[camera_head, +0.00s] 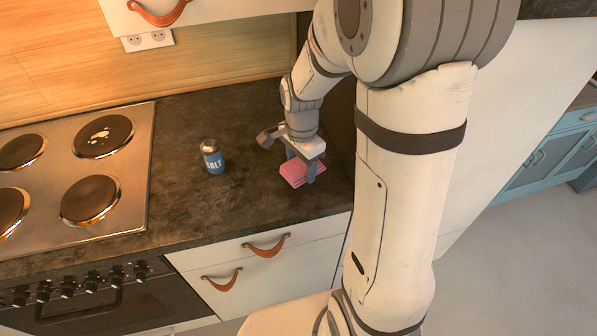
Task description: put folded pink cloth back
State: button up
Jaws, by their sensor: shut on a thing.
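The folded pink cloth (294,173) is at the right part of the dark countertop (235,120), near its front edge. My gripper (302,172) points down and is shut on the cloth, with a finger showing at its right side. The gripper covers part of the cloth's top. I cannot tell whether the cloth rests on the counter or hangs just above it.
A blue salt shaker (212,157) stands to the left of the cloth. A stove (75,180) with round hotplates lies further left. Drawers (262,265) with leather pulls are below the counter. Bare counter lies between shaker and cloth.

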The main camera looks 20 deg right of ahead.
aim_at(301, 174)
jog(key=shift+s+f, duration=0.1)
jog(key=shift+f, duration=1.65)
jog(key=shift+f, duration=0.1)
jog(key=o, duration=1.1)
